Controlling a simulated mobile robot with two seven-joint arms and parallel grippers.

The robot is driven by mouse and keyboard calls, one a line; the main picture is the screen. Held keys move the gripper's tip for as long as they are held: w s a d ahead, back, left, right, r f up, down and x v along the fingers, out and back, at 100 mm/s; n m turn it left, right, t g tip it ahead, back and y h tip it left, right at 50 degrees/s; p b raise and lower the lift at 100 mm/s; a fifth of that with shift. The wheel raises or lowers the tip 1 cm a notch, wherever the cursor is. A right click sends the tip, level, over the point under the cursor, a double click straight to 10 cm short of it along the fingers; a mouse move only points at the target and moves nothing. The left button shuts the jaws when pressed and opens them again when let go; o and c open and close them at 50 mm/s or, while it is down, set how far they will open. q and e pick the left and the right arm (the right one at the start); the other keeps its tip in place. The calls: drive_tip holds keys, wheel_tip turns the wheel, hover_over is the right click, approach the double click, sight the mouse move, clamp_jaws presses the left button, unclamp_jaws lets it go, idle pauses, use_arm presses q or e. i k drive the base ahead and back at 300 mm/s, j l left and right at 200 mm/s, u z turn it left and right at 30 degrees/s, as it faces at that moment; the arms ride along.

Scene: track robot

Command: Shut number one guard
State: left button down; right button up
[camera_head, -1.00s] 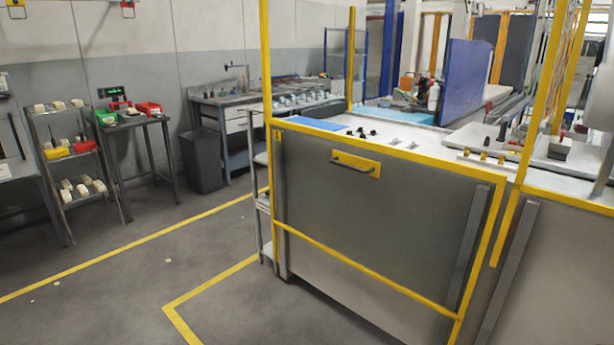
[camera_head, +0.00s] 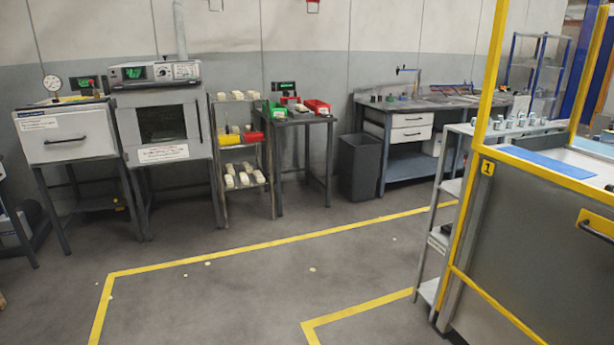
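The number one guard (camera_head: 535,240) is a grey panel in a yellow frame at the right edge of the head view. A yellow plate marked 1 (camera_head: 487,168) sits at its upper left corner. Its dark handle on a yellow plate (camera_head: 597,229) is partly cut off by the picture edge. The panel's right part is out of view. Neither of my grippers is in view.
A shelf rack (camera_head: 445,200) stands just left of the guard. Yellow floor lines (camera_head: 270,243) cross open grey floor. Along the wall are an oven (camera_head: 162,130), a parts rack (camera_head: 240,150), a black bin (camera_head: 360,168) and a workbench (camera_head: 420,115).

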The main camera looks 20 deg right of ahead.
sight(601, 228)
drive_tip(key=i+z, duration=0.4)
drive_tip(key=i+j+z, duration=0.2)
drive_tip(key=i+z, duration=0.15)
drive_tip(key=i, duration=0.15)
drive_tip(key=i+z, duration=0.15)
drive_tip(key=z, duration=0.2)
drive_tip(key=i+j+z, duration=0.1)
drive_tip(key=z, duration=0.3)
drive_tip(key=i+j+z, duration=0.1)
drive_tip(key=z, duration=0.25)
drive_tip(key=i+z, duration=0.15)
drive_tip(key=z, duration=0.25)
drive_tip(key=i+j+z, duration=0.15)
drive_tip(key=z, duration=0.3)
drive_tip(key=i+j+z, duration=0.15)
drive_tip(key=z, duration=0.25)
drive_tip(key=i+j+z, duration=0.1)
drive_tip(key=j+z, duration=0.15)
drive_tip(key=z, duration=0.15)
drive_tip(key=i+j+z, duration=0.1)
drive_tip(key=z, duration=0.3)
drive_tip(key=j, duration=0.1)
